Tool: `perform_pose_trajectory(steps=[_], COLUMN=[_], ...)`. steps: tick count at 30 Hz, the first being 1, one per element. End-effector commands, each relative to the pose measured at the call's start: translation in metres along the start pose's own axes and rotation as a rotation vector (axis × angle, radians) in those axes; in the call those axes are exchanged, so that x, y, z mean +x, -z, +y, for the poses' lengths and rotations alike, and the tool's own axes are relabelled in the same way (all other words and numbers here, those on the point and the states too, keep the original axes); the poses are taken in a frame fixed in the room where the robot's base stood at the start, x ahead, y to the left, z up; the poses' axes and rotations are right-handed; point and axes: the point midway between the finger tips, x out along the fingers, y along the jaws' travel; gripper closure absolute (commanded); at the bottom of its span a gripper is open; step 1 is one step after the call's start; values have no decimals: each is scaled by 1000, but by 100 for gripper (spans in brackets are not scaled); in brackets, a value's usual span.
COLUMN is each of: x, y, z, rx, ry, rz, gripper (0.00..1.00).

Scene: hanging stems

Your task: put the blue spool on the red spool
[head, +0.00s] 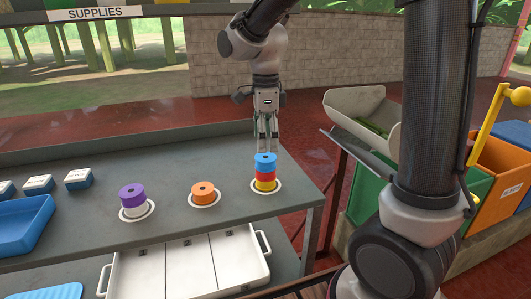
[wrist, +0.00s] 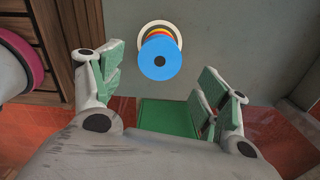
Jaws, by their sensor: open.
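The blue spool (head: 265,159) sits on top of the red spool (head: 265,174), which rests on a yellow spool (head: 264,184) in a stack on a white ring at the right end of the grey bench. In the wrist view the blue spool (wrist: 160,58) shows its round top, with a thin edge of the red spool (wrist: 159,35) behind it. My gripper (head: 267,149) is above the stack in the head view. In the wrist view the fingers of my gripper (wrist: 165,85) are spread apart with nothing between them.
An orange spool (head: 203,190) sits on the middle white ring. A purple spool (head: 132,195) sits on a white one on the left ring. A blue tray (head: 22,228) and small boxes (head: 78,178) stand farther left. A white drawer tray (head: 190,264) is below the bench.

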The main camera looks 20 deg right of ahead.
Motion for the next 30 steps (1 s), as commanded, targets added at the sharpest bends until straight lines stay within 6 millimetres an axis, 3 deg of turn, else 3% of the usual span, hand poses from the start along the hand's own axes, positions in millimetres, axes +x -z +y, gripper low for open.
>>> perform_pose_trajectory(steps=[3,7,17,20,23,30], x=[-27,-49,-65,-73,-83,-86], y=[0,0,5,24,58,140], z=[0,0,3,13,34,107], rx=[0,0,-27,-148,-383,-1114], ry=[3,2,5,32,87,254], rz=[-2,-1,-3,-16,-26,62], gripper=[25,25,25,25,25,25])
